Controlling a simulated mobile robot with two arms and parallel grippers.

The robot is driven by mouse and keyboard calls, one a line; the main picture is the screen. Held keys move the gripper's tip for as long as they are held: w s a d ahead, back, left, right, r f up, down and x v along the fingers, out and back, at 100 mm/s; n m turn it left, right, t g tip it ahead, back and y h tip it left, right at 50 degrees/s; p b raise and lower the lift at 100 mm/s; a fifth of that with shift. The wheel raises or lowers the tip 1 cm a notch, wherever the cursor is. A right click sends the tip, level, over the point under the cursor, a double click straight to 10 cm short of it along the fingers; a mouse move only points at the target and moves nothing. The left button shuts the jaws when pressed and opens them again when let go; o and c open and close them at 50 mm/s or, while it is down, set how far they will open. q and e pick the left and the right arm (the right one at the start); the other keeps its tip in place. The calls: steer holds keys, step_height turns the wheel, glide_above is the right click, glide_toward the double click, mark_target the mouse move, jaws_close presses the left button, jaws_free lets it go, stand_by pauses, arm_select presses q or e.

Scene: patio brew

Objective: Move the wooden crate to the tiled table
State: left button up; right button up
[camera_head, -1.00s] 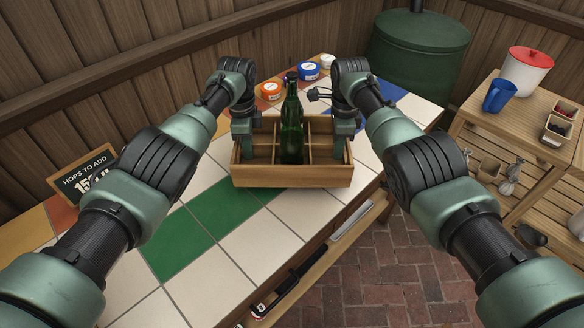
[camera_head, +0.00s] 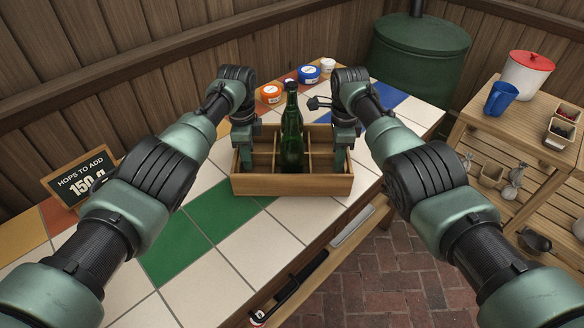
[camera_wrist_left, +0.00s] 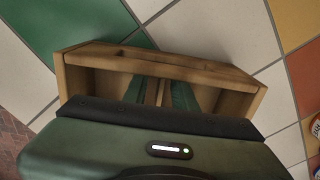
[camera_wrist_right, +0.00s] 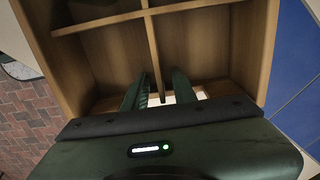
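The wooden crate (camera_head: 290,185) is at the tiled table (camera_head: 245,250), over its white and green tiles. It looks level; contact with the tiles is hard to judge. A dark green bottle (camera_head: 291,135) stands upright in it. My left gripper (camera_head: 246,160) reaches down inside the crate's left end, beside the end wall in the left wrist view (camera_wrist_left: 160,92). My right gripper (camera_head: 338,155) reaches down inside the right end. In the right wrist view its fingers (camera_wrist_right: 160,88) stand apart near the central divider, with white showing between them. Left fingertips also look apart, either side of a divider.
Orange (camera_head: 271,94), blue (camera_head: 309,75) and white (camera_head: 328,65) tubs stand behind the crate. A hops sign (camera_head: 80,180) stands at the left. A wooden shelf unit (camera_head: 520,125) with a blue jug (camera_head: 501,98) and a green barrel (camera_head: 418,55) are to the right.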

arm_select(q)
step_height(320, 180, up, 11)
steer(key=shift+f, duration=0.2)
arm_select(e)
steer(key=shift+r, duration=0.1)
arm_select(q)
steer(key=shift+s+r, duration=0.1)
steer(key=shift+r, duration=0.45)
arm_select(e)
step_height(320, 180, up, 12)
